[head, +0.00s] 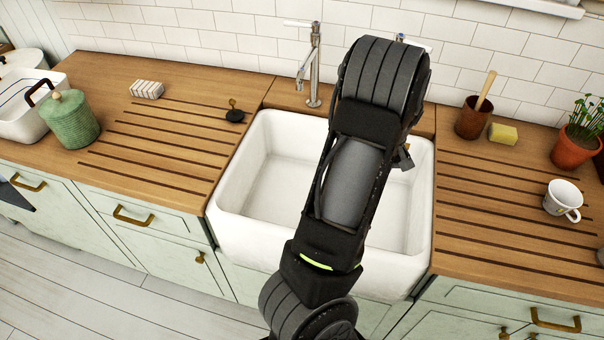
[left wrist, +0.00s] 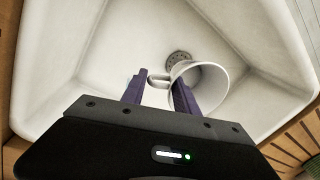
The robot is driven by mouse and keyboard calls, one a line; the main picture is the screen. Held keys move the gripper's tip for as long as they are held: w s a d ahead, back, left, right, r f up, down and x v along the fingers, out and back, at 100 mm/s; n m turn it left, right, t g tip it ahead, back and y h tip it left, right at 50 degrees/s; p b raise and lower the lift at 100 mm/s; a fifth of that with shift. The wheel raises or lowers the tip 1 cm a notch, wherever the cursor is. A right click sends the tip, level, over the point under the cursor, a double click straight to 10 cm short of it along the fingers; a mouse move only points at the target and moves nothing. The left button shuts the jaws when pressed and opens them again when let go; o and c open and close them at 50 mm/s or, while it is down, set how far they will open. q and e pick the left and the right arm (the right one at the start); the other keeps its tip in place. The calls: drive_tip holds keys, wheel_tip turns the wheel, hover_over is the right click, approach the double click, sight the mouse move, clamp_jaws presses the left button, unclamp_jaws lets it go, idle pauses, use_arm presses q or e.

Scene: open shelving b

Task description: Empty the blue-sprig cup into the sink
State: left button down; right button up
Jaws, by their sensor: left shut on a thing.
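In the left wrist view a white cup (left wrist: 222,73) is held over the white sink (left wrist: 95,60), with the round drain (left wrist: 178,58) behind it. My left gripper (left wrist: 160,88) is shut on the cup at its handle side. The cup looks tilted, with part of its inside showing. I see no blue sprig on it and cannot tell whether anything is inside. In the head view my arm hides this gripper and cup, and covers the middle of the sink (head: 250,240). Another white cup (head: 556,198) with faint markings stands upright on the right drainboard. My right gripper is out of view.
A chrome tap (head: 314,65) stands behind the sink. The left counter holds a green pot (head: 70,120), a white tub (head: 22,118), a striped block (head: 147,89) and a dark plug (head: 235,115). A brown pot (head: 473,120), a sponge (head: 503,134) and a plant (head: 578,140) stand right.

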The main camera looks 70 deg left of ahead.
use_arm(q)
drive_tip(key=shift+r, duration=0.1)
drive_tip(key=shift+r, duration=2.95)
drive_tip(key=shift+r+m, duration=0.1)
drive_tip(key=shift+m, duration=0.7)
drive_tip(key=w+d+m+b, duration=0.1)
drive_tip(key=w+d+m, duration=0.2)
drive_tip(key=d, duration=0.3)
drive_tip(key=w+d+m+t+b, duration=0.1)
drive_tip(key=w+d+m, duration=0.3)
drive_tip(key=w+d, duration=0.2)
drive_tip(key=w+d+m+y+b, duration=0.1)
drive_tip(key=w+d+m, duration=0.2)
drive_tip(key=d, duration=0.5)
drive_tip(key=shift+w+d+f, duration=0.1)
drive_tip(key=shift+w+f, duration=0.1)
drive_tip(key=shift+w, duration=0.6)
drive_tip(key=d+m, duration=0.1)
drive_tip(key=d, duration=0.2)
drive_tip(key=w+d+m+b, duration=0.1)
drive_tip(key=d, duration=0.3)
drive_tip(key=w+d+m, duration=0.1)
drive_tip(key=d, duration=0.2)
drive_tip(key=shift+d+r+t, duration=0.25)
drive_tip(key=shift+d+t, duration=0.1)
drive_tip(key=shift+t, duration=0.05)
